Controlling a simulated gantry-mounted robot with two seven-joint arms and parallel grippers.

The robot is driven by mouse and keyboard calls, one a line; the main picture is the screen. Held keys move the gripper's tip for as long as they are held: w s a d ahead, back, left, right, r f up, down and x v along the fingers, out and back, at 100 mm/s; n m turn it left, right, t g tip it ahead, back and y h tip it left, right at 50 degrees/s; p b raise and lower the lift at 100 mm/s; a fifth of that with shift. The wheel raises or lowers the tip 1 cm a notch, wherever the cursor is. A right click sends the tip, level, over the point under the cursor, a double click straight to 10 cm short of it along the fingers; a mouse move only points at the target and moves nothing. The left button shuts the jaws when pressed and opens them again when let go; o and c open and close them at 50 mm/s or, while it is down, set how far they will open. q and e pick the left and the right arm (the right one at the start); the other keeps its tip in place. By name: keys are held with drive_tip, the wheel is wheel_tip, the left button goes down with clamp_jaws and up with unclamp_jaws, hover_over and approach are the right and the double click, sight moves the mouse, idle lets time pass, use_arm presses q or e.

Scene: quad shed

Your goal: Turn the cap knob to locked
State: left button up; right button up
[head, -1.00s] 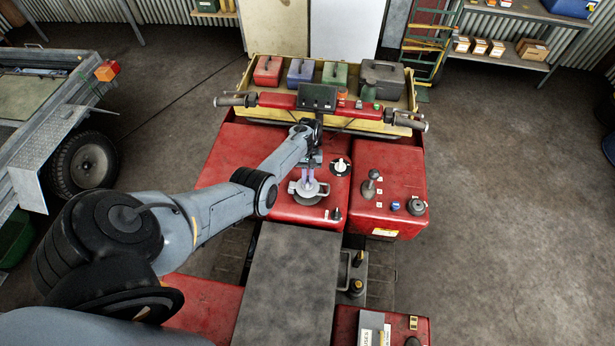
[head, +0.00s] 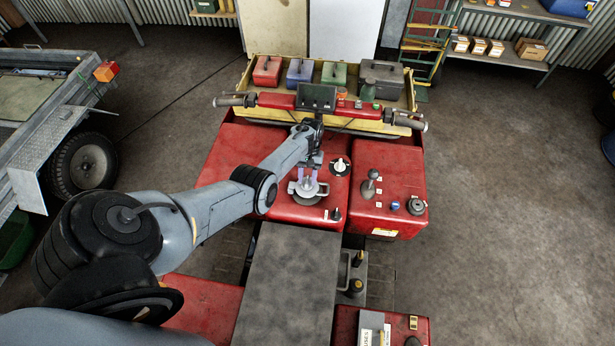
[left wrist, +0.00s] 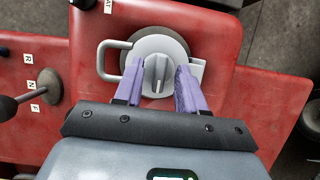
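The round grey cap (head: 309,198) sits on the red tank panel (head: 240,150); it also shows in the left wrist view (left wrist: 180,41). A raised knob (left wrist: 157,74) with a pale mark stands at its middle, and a grey loop handle (left wrist: 103,60) projects from the cap's left side in that view. My left gripper (left wrist: 158,68) is open above the cap, its purple fingers on either side of the knob, with gaps showing; the head view shows it over the cap too (head: 308,182). Whether the fingers reach down to knob height is unclear. My right gripper is not in view.
A black-and-white rotary switch (head: 341,167) is close behind the cap, to its right. A gear lever (head: 369,186) stands on the right panel. Handlebars with a dark display (head: 317,97) lie behind, and the grey seat (head: 290,285) in front.

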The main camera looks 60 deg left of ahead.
use_arm(q)
drive_tip(key=shift+w+a+r+p, duration=0.15)
drive_tip(key=shift+r+p, duration=0.2)
drive_tip(key=shift+r, duration=0.25)
drive_tip(key=p+v, duration=0.3)
drive_tip(key=v, duration=0.6)
drive_tip(key=shift+r, duration=0.25)
drive_tip(key=shift+w+a, duration=0.1)
